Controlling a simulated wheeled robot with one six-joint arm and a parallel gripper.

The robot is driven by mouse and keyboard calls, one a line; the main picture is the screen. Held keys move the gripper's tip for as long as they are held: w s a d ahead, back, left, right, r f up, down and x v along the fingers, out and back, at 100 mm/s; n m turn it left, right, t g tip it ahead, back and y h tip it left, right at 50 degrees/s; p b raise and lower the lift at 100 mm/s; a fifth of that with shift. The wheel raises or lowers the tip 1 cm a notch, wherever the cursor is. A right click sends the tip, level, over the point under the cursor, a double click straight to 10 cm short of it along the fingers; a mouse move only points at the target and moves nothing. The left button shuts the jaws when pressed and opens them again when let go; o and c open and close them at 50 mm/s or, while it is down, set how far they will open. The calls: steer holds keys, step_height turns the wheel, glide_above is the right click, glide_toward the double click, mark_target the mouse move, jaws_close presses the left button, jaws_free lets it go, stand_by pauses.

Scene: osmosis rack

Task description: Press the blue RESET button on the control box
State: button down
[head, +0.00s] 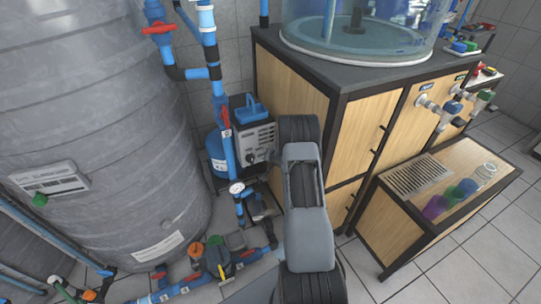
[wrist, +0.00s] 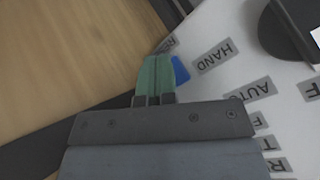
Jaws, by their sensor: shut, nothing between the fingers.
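The control box (head: 256,137) is a light grey box beside the wooden cabinet in the head view. Its pale front panel (wrist: 225,25) fills the right of the wrist view, with printed labels such as HAND and AUTO. The blue button (wrist: 181,70) shows just right of my green fingertips, partly covered by them. A label by it is mostly hidden. My gripper (wrist: 154,78) is shut and empty, its tips over the panel's edge area. I cannot tell whether they touch the button. In the head view my arm hides most of the gripper.
A dark round knob (wrist: 290,30) sits on the panel at the upper right of the wrist view. The wooden cabinet (head: 292,85) stands close to the right of the box. Blue pipes (head: 226,150) with valves and a large grey tank (head: 90,120) are to the left.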

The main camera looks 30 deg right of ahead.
steer(key=shift+s, duration=0.2)
steer(key=shift+s+a, duration=0.1)
steer(key=shift+s, duration=0.5)
steer(key=s, duration=0.5)
steer(key=shift+a+b, duration=0.35)
steer(key=shift+b, duration=0.05)
stand_by(0.8)
